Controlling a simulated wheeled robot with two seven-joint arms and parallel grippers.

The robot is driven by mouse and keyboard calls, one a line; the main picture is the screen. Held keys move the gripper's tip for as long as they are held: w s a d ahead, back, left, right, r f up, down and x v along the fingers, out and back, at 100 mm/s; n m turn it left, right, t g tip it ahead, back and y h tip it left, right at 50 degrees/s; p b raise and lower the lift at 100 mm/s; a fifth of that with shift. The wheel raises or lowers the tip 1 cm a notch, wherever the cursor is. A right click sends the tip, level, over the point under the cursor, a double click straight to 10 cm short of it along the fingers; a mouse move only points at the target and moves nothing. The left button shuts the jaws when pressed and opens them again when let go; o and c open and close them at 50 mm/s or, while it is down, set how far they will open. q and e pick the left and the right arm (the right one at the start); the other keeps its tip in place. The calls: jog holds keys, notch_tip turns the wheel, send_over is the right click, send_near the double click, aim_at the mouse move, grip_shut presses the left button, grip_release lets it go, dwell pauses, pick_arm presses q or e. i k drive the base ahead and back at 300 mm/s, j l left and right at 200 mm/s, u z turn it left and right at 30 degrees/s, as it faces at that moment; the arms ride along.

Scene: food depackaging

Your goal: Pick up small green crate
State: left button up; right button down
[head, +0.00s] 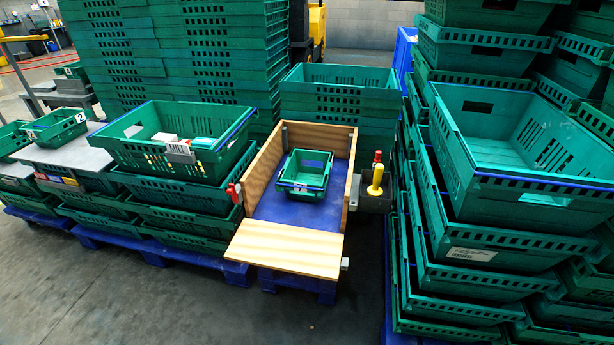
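A small green crate (306,171) sits upright on the blue floor of an open-fronted wooden box (284,256), toward its back. It has a pale label on its front rim and looks empty. Two more small green crates show at the left: one (58,128) with a "2" label on a grey surface, and another partly cut off by the left edge (10,138). Neither of my grippers is in the head view.
Large green crates (180,190) stand stacked left of the wooden box, the top one holding packages. Tall stacks (480,220) stand at the right. A yellow-knobbed device (376,180) sits beside the box. Grey floor (160,300) is clear in front.

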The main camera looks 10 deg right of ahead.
aim_at(312, 178)
jog(key=i+j+z, duration=0.15)
jog(key=z, duration=0.35)
jog(key=i+j+z, duration=0.1)
jog(key=j+z, duration=0.35)
jog(key=i+j+z, duration=0.1)
jog(key=j+z, duration=0.15)
jog(key=z, duration=0.25)
